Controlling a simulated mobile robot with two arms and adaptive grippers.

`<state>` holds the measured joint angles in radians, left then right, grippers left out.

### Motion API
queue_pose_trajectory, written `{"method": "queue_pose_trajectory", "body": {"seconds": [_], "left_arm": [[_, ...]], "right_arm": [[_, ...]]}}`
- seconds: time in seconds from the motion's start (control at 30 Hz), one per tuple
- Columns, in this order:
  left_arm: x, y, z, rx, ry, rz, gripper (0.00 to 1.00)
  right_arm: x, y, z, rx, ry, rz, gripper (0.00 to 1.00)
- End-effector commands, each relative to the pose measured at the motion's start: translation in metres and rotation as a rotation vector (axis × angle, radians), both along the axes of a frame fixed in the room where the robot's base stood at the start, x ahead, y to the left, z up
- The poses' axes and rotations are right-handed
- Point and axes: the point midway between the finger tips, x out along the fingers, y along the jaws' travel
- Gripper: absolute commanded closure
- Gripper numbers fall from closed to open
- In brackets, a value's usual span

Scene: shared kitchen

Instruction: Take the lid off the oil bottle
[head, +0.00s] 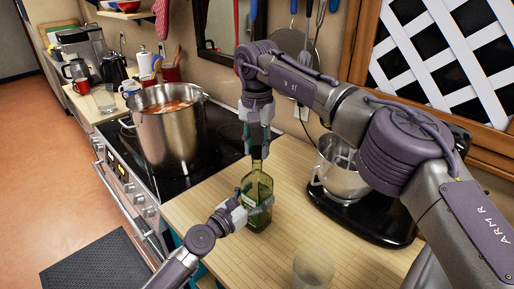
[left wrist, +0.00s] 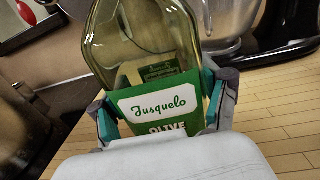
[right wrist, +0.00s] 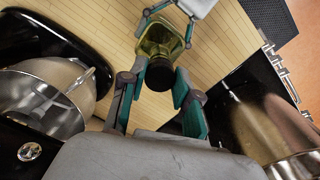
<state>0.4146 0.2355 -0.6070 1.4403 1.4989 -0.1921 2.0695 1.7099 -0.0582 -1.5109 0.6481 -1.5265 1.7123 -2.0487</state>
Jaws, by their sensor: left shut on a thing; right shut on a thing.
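The oil bottle (head: 261,190) is green glass and stands upright on the wooden counter. Its green and white "Jusquelo" olive label shows in the left wrist view (left wrist: 160,107). My left gripper (head: 250,207) is shut on the bottle's body from the front left, with a finger on each side of the label. My right gripper (head: 258,148) points down from above at the bottle's top. In the right wrist view the dark lid (right wrist: 160,74) sits between its fingertips, and the gripper is shut on it. The lid is mostly hidden by the fingers in the head view.
A stand mixer with a steel bowl (head: 340,170) stands close at the right of the bottle. A large steel pot (head: 168,135) is on the black stove (head: 210,160) at the left. A clear glass (head: 313,268) stands at the counter's front. Bare wooden counter (head: 205,205) lies left of the bottle.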

Motion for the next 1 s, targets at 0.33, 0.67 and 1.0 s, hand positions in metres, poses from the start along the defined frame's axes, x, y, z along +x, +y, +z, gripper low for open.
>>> {"method": "queue_pose_trajectory", "body": {"seconds": [0.33,0.67,1.0], "left_arm": [[0.0,0.0,-0.001,0.001,0.002,0.0,1.0],[0.0,0.0,-0.001,0.001,0.002,-0.001,1.0],[0.0,0.0,-0.001,0.001,0.002,0.0,1.0]], "right_arm": [[0.0,0.0,0.013,0.001,-0.001,-0.001,1.0],[0.0,0.0,0.015,0.0,0.0,0.0,1.0],[0.0,0.001,0.046,0.0,-0.002,-0.002,1.0]]}}
